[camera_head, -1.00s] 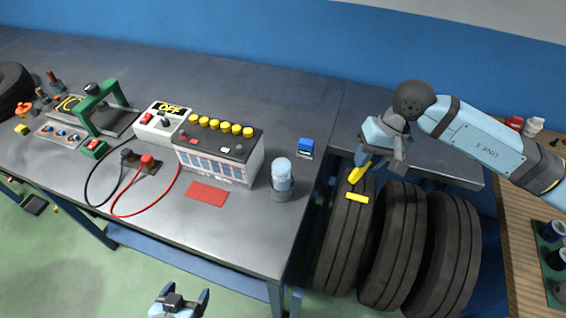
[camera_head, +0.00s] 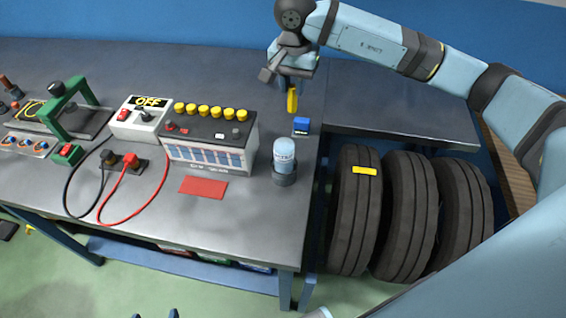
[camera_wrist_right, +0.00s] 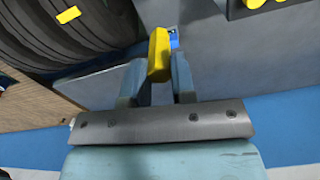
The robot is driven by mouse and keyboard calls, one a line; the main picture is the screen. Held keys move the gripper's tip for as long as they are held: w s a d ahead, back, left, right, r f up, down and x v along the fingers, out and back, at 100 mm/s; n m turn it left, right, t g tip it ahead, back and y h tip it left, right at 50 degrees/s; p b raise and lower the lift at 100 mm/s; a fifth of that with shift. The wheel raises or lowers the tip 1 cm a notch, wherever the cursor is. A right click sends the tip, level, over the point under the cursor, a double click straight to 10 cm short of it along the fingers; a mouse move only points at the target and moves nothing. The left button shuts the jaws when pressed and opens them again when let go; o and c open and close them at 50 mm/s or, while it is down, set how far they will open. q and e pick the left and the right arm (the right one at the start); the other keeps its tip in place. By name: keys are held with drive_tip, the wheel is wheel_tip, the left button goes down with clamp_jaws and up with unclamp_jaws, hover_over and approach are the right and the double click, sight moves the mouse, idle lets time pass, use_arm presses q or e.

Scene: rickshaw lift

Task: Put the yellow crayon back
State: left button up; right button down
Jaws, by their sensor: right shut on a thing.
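The yellow crayon (camera_head: 292,101) hangs roughly upright from my right gripper (camera_head: 290,85), above the right end of the workbench (camera_head: 235,225). The right gripper is shut on its upper part. In the right wrist view the crayon (camera_wrist_right: 159,55) sits between the two fingers. A small blue box (camera_head: 301,126) stands on the bench just below and beside the crayon's lower end. It shows partly behind the crayon in the wrist view (camera_wrist_right: 174,38). Only the fingertips of my left gripper (camera_head: 155,315) show at the bottom edge, apart and empty.
A pale blue bottle in a dark holder (camera_head: 284,160) stands just in front of the blue box. A battery (camera_head: 210,150) with yellow caps is to the left. A red pad (camera_head: 203,187) lies in front. Several tires (camera_head: 355,215) stand right of the bench, one with a yellow label.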

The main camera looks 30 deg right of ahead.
drive_tip(key=shift+d, duration=0.1)
drive_tip(key=shift+f+p, duration=1.35)
drive_tip(key=shift+f, duration=8.5)
drive_tip(key=shift+f+b, duration=0.2)
drive_tip(key=shift+b, duration=0.1)
drive_tip(key=c, duration=0.9)
unclamp_jaws()
drive_tip(key=shift+c, duration=0.2)
